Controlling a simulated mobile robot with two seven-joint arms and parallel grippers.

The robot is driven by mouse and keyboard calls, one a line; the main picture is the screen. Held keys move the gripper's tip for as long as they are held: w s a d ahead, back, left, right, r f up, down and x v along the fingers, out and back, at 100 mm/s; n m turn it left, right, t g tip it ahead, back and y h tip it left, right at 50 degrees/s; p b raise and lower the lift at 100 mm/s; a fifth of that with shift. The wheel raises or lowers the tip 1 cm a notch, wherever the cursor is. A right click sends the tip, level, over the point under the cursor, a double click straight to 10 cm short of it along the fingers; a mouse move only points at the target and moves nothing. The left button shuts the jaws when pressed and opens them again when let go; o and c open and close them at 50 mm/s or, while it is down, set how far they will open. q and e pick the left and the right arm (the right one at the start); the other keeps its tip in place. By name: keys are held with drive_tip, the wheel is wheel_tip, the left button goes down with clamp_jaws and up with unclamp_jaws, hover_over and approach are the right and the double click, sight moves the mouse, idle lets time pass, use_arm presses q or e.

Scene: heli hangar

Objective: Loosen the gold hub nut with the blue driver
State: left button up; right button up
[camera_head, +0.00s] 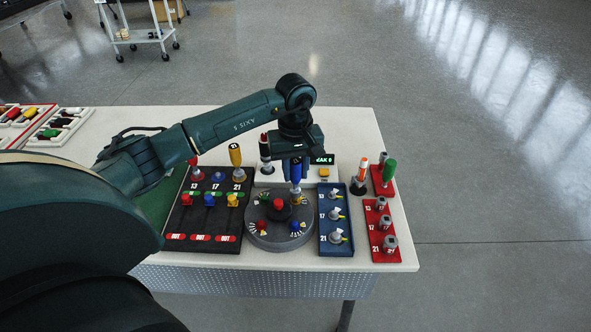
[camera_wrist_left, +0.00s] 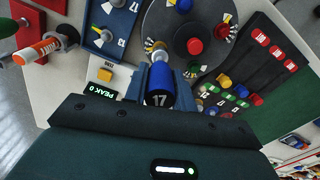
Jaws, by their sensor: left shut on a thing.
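My left gripper (camera_head: 296,160) is shut on the blue driver (camera_head: 296,172) and holds it upright over the back right part of the round grey hub (camera_head: 262,238). In the left wrist view the blue driver (camera_wrist_left: 160,88), marked 17, sits between the fingers of the left gripper (camera_wrist_left: 160,78). The gold hub nut (camera_head: 297,199) shows at the driver's foot; whether the tip is seated on it I cannot tell. The hub also bears a red knob (camera_head: 278,204) in the middle and smaller red and blue nuts. My right gripper is out of view.
A black board (camera_head: 214,222) with red and yellow drivers stands left of the hub. Behind the hub is a PEAK display (camera_head: 322,159), reading 0 in the wrist view, with a yellow button.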

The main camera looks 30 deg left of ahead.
use_arm(q)
drive_tip(key=shift+f, duration=0.25)
idle(0.4)
drive_tip(key=shift+f+b, duration=0.75)
drive_tip(key=shift+b, duration=0.1)
idle(0.3)
